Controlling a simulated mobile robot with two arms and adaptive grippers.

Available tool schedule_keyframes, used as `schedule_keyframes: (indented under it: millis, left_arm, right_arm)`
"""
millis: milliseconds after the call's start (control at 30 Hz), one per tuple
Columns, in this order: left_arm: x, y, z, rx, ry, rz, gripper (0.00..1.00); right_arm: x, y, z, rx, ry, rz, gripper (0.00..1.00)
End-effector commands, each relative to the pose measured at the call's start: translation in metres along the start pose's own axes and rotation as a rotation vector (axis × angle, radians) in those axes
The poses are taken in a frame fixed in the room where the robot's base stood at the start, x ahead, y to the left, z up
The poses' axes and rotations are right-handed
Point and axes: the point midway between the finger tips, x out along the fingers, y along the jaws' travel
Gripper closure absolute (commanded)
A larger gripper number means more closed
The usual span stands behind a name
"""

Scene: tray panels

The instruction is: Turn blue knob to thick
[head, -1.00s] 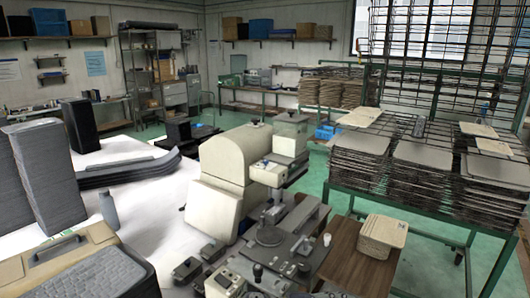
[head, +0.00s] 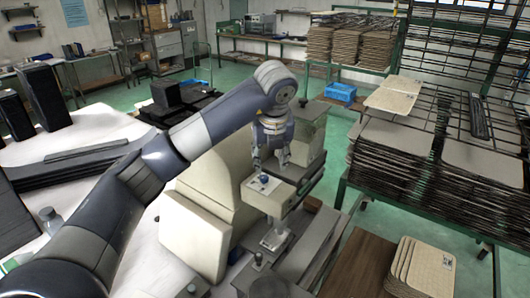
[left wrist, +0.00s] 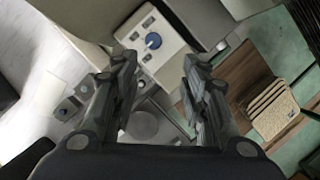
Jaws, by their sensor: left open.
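The blue knob (left wrist: 153,40) is a small round dial on a pale control panel (left wrist: 165,58), with dark switches beside it. In the head view the blue knob (head: 263,179) sits on top of the cream machine's (head: 225,185) projecting head. My left gripper (head: 271,163) hangs fingers-down just above and behind that panel, apart from the knob. In the left wrist view the left gripper (left wrist: 160,64) has its two fingers spread wide, with nothing between them; the knob shows beyond and between the tips. The knob's setting and any labels are too small to read. My right gripper is not in view.
A rack (head: 400,170) with stacked panels stands at the right. A brown table (head: 360,265) holds a small stack of tan panels (head: 422,265). A grey bottle (head: 50,218) and dark stacked sheets (head: 80,163) are at the left.

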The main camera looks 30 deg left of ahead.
Motion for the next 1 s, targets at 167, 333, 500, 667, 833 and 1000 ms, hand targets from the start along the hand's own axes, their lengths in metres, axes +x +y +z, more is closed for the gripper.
schedule_keyframes:
  millis: [167, 333, 500, 667, 833, 1000]
  left_arm:
    - [-0.006, 0.011, 0.01, -0.027, -0.044, 0.039, 0.59]
    - [0.018, 0.012, 0.011, -0.027, -0.04, 0.041, 0.59]
    - [0.051, 0.013, 0.013, -0.026, -0.04, 0.039, 0.59]
    - [0.077, 0.013, 0.014, -0.027, -0.04, 0.038, 0.59]
    - [0.093, 0.014, 0.014, -0.025, -0.042, 0.036, 0.59]
    - [0.097, 0.013, 0.014, -0.025, -0.044, 0.034, 0.59]
  right_arm:
    - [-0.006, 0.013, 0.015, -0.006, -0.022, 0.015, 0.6]
    - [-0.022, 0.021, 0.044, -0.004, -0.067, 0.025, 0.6]
    - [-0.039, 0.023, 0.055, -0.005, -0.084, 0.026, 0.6]
    - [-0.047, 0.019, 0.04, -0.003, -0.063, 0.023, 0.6]
    - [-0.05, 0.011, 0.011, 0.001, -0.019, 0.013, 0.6]
    - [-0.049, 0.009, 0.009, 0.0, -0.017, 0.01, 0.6]
